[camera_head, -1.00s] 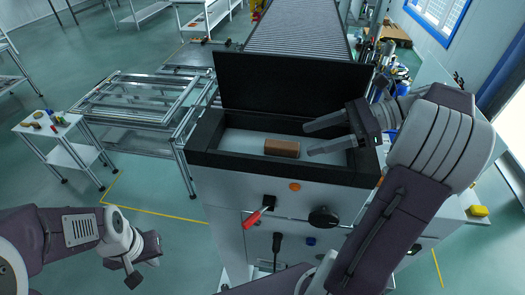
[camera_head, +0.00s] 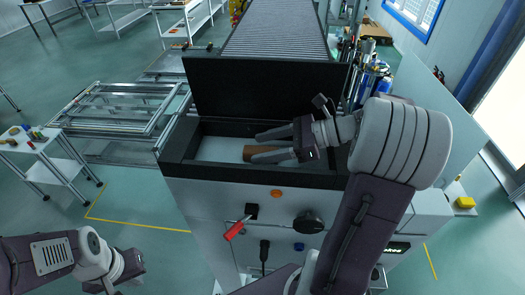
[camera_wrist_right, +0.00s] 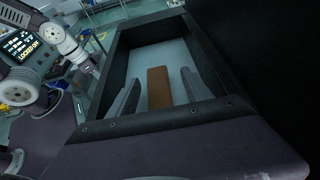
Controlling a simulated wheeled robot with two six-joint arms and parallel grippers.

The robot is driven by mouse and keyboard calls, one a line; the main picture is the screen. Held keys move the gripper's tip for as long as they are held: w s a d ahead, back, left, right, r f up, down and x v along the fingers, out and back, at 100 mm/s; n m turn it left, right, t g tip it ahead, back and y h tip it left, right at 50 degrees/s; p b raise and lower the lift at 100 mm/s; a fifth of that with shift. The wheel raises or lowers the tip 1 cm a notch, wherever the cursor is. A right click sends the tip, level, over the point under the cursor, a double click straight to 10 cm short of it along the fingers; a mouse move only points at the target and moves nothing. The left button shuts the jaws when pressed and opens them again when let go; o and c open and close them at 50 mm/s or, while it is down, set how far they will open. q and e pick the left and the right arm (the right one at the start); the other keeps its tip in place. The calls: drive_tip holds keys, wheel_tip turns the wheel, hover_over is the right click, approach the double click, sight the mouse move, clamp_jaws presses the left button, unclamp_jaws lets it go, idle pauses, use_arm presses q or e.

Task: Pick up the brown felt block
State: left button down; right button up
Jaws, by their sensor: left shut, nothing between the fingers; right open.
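The brown felt block (camera_head: 262,152) lies on the pale floor of the black-rimmed open box (camera_head: 215,149) on top of the fixture. In the head view it is partly hidden behind the right gripper. My right gripper (camera_head: 256,146) is open, its two fingers reaching left over the block. In the right wrist view the block (camera_wrist_right: 159,87) lies between the two grey fingers, with a gap on each side; I cannot tell how far below them it is. My left gripper (camera_head: 125,290) is shut and empty at the bottom left, far from the box, its tips near the picture's lower edge.
The raised black lid (camera_head: 262,88) stands behind the box. A red-handled lever (camera_head: 235,230) and a black knob (camera_head: 308,222) stick out from the front panel. A small white cart (camera_head: 45,160) with small items stands at the left.

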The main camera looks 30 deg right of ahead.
sight(254, 149)
drive_tip(key=x, duration=0.2)
drive_tip(key=shift+a, duration=0.5)
drive_tip(key=shift+w+a+f, duration=0.1)
drive_tip(key=shift+w+a, duration=0.05)
drive_tip(key=shift+a, duration=0.1)
use_arm(q)
drive_tip(key=shift+a+r, duration=0.25)
drive_tip(key=shift+a, duration=0.05)
use_arm(e)
drive_tip(key=shift+d, duration=0.1)
drive_tip(key=shift+d, duration=0.2)
drive_tip(key=c, duration=1)
clamp_jaws()
drive_tip(key=shift+a, duration=0.15)
